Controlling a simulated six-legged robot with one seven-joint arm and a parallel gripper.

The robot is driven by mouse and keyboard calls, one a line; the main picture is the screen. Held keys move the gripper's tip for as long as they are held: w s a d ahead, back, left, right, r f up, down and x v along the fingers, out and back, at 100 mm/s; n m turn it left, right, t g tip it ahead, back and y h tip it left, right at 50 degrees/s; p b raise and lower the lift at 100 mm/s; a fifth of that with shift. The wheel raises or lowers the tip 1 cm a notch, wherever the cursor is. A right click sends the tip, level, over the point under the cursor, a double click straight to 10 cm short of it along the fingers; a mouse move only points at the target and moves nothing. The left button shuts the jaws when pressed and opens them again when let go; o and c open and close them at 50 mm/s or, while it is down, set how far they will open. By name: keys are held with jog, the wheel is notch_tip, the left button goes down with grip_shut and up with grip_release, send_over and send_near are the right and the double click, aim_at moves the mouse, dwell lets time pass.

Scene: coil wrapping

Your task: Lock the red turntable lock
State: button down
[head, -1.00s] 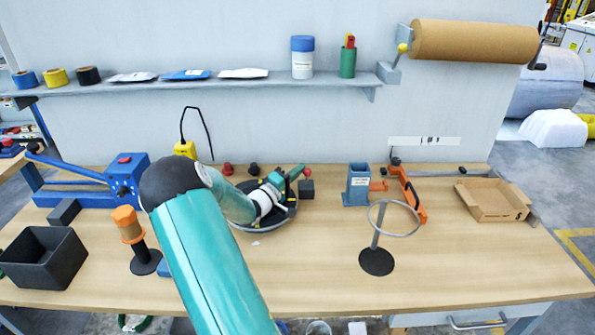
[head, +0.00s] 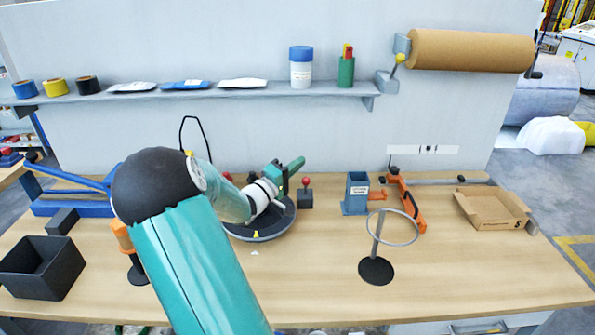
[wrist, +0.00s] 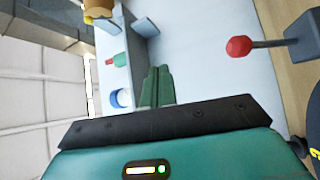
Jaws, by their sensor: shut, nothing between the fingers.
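The red turntable lock is a red ball knob (head: 305,181) on a short stem above a dark block (head: 305,198), at the right edge of the black turntable (head: 250,235). The stem looks about upright. In the wrist view, the red knob (wrist: 238,46) and its grey block (wrist: 303,36) are on the right, clear of the fingers. My gripper (head: 297,163) is above and slightly left of the knob in the head view, apart from it. Its green fingers (wrist: 156,86) are shut and empty. My arm hides part of the turntable.
A blue holder (head: 357,193) and an orange clamp tool (head: 405,200) stand right of the lock. A ring stand (head: 376,270) is at front right. The shelf (head: 200,94) holds bottles and packets along the back wall. The bench between lock and ring stand is clear.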

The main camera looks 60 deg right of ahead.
jog(key=s+a+r, duration=0.4)
jog(key=a, duration=0.4)
jog(key=shift+s+r, duration=0.15)
jog(key=shift+a, duration=0.2)
dwell(0.3)
